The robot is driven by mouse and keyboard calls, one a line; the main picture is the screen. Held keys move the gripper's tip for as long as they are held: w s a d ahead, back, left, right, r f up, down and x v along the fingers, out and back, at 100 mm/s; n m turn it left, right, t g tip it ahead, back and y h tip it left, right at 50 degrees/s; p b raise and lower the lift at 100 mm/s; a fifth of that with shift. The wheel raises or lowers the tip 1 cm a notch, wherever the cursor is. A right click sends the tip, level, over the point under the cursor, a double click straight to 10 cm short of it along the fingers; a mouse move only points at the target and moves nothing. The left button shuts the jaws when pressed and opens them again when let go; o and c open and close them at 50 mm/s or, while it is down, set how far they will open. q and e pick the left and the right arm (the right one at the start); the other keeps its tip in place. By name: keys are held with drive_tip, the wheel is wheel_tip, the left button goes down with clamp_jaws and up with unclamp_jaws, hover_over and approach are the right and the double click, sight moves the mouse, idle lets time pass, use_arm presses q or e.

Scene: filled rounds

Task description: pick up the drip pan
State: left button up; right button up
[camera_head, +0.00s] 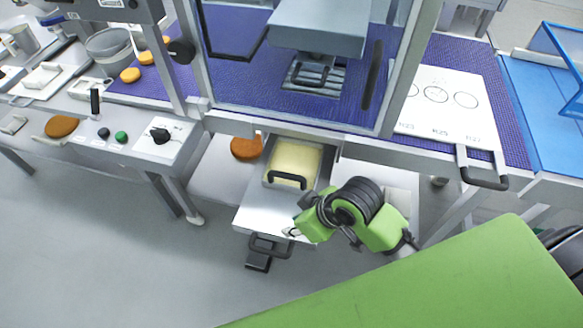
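My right arm comes in from the lower right over the shelf. My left gripper is out of view.
A brown round (246,148) lies left of the pan. A control box (158,139) with knobs stands farther left. A white plate with circles (447,100) lies on the purple belt at right. A black handle (270,246) sticks out at the shelf front; the floor (130,260) at lower left is clear.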

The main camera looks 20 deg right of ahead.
drive_tip(key=w+d+r+n+g, duration=0.2)
drive_tip(key=w+d+r+n, duration=0.3)
drive_tip(key=w+r, duration=0.65)
approach(288, 186)
drive_tip(key=shift+p+x, duration=0.45)
drive_tip(key=shift+x, duration=0.75)
drive_tip(key=x, duration=0.7)
drive_tip(key=shift+a+f+p, duration=0.1)
drive_tip(key=shift+f+p, duration=0.05)
drive_tip(key=shift+p, duration=0.2)
clamp_jaws()
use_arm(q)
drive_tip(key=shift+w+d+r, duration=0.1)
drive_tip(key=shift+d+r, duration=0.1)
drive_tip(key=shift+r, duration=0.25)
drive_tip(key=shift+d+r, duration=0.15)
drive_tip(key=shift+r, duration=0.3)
use_arm(e)
drive_tip(key=shift+w, duration=0.1)
